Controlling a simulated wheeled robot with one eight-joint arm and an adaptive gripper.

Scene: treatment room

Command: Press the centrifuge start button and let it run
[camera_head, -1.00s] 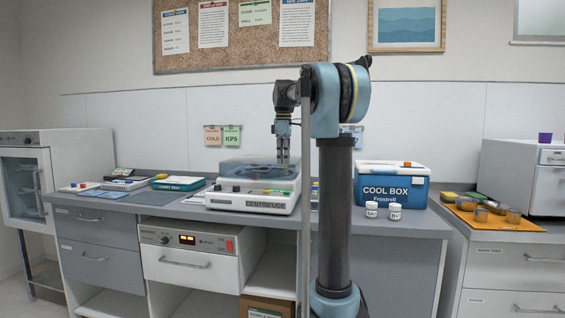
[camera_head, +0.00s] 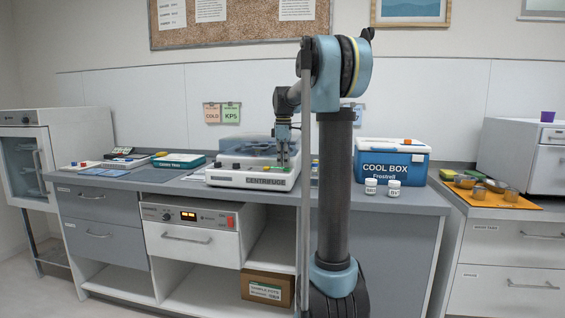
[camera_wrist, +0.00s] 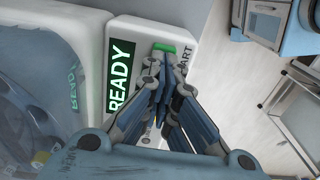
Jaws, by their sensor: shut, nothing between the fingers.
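The white centrifuge (camera_head: 228,180) stands on the counter with a clear bluish lid (camera_head: 243,146). In the wrist view its panel has a display (camera_wrist: 120,75) reading READY. The green start button (camera_wrist: 172,47) is beside it, with START lettering partly hidden by my fingers. My gripper (camera_wrist: 161,80) is shut and empty, its fingertips at the near edge of the green button. I cannot tell whether they touch it. In the head view my gripper (camera_head: 282,162) points down over the right part of the centrifuge's front panel.
A blue and white cool box (camera_head: 391,165) and two white jars (camera_head: 371,187) stand right of my arm. A teal tray (camera_head: 179,160) and other small items lie to the left. An orange mat (camera_head: 500,199) holding cups is on the right-hand counter.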

